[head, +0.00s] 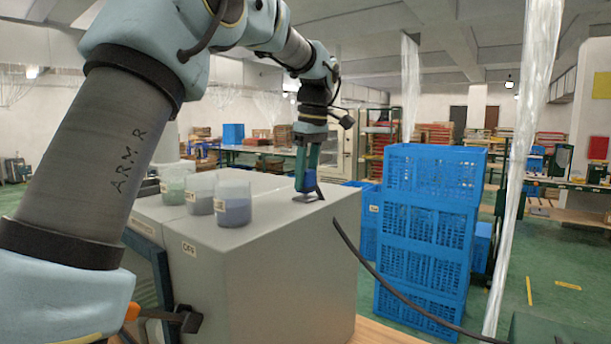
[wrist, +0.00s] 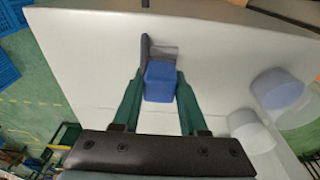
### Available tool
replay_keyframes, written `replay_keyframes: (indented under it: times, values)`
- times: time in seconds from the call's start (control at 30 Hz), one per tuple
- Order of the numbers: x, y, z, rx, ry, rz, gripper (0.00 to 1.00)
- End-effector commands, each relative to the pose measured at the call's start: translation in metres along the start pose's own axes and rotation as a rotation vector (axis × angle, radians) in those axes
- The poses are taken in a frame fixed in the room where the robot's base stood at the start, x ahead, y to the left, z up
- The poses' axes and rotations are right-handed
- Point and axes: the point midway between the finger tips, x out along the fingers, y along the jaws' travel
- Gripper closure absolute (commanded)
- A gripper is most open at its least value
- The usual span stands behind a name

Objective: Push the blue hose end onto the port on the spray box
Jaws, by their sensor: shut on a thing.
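The grey spray box (head: 285,250) fills the middle of the head view, with its pale top also in the wrist view (wrist: 80,60). My gripper (head: 306,188) points down at the far right part of that top. In the wrist view, its green fingers (wrist: 160,88) are shut on a blue block-like piece, the blue hose end (wrist: 160,82). A dark grey upright piece (wrist: 144,52) stands just beyond the hose end, with a small grey patch beside it. I cannot tell whether this is the port, or whether the hose end touches it.
Cups with green (head: 173,184), grey (head: 199,194) and blue (head: 233,203) contents stand on the box's left part. A dark hose (head: 395,292) runs from the box's right edge down to the right. Stacked blue crates (head: 425,240) stand right of the box. A clear plastic strip hangs further right.

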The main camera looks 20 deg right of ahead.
Motion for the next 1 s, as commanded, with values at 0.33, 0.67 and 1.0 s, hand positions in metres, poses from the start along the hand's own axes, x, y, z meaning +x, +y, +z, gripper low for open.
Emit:
replay_keyframes:
  times: [0.33, 0.67, 1.0]
  values:
    - [0.0007, 0.0001, 0.0002, 0.000, 0.000, 0.000, 1.00]
    - [0.0078, 0.0003, 0.0015, 0.001, 0.000, 0.001, 1.00]
    - [0.0089, 0.0002, 0.0015, 0.001, 0.000, 0.001, 1.00]
